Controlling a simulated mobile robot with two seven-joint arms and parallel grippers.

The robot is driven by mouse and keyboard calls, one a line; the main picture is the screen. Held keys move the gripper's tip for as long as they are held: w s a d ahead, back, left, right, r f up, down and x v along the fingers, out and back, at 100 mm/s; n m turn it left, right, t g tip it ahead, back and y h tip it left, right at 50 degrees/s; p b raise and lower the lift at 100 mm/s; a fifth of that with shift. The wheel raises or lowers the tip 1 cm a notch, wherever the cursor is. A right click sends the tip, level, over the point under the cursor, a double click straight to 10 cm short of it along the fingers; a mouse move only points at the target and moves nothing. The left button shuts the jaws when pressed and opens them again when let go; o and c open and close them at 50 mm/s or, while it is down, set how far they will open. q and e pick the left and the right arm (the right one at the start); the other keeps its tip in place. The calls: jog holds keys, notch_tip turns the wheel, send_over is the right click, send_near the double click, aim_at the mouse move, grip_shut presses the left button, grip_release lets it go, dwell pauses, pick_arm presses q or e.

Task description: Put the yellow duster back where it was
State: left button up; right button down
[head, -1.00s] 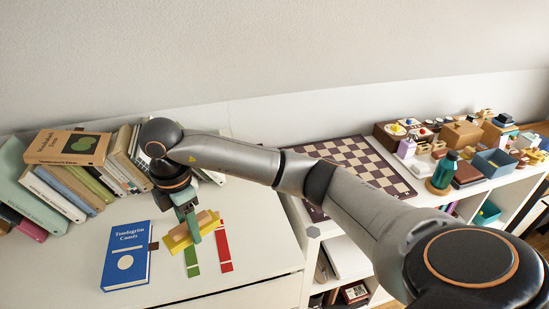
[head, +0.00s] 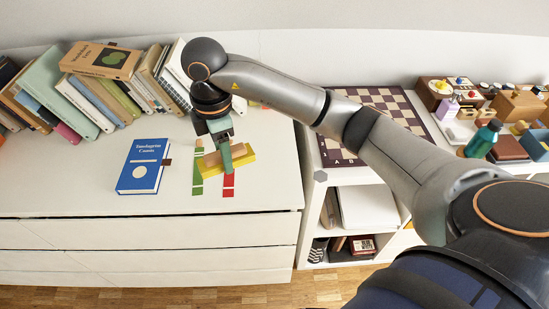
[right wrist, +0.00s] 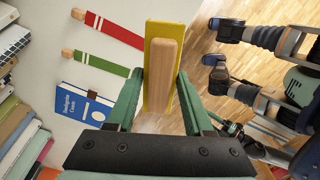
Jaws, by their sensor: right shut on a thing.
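The yellow duster (head: 243,162), a yellow block with a pale wooden handle, is in my right gripper (head: 226,158) above the white dresser top (head: 60,190). In the right wrist view the green fingers (right wrist: 162,80) are shut on either side of the handle, with the yellow part (right wrist: 165,28) beyond it. The duster lies across the green bookmark (head: 197,182) and red bookmark (head: 228,187) in the head view, partly hiding both. Whether it touches the top I cannot tell.
A blue book (head: 143,165) lies left of the bookmarks. Leaning books (head: 110,95) line the back. A chessboard (head: 385,105) and a shelf unit (head: 365,205) stand to the right. The dresser's front edge is close to the duster; wooden floor (head: 200,298) lies below.

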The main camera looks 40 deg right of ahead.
jog(key=w+d+f, duration=0.1)
jog(key=d+f, duration=0.3)
jog(key=d, duration=0.4)
send_over(270, 168)
jog(key=a, duration=0.1)
notch_tip(270, 168, down, 4)
jog(key=shift+s+a+r, duration=0.1)
jog(key=shift+d+f, duration=0.5)
jog(key=shift+f, duration=0.25)
jog(key=shift+w+d+f, duration=0.1)
jog(key=shift+f, duration=0.75)
jog(key=shift+w+d+f, duration=0.1)
jog(key=shift+f, duration=0.7)
jog(key=shift+f, duration=0.15)
jog(key=shift+c, duration=1.4)
grip_release()
notch_tip(270, 168, up, 12)
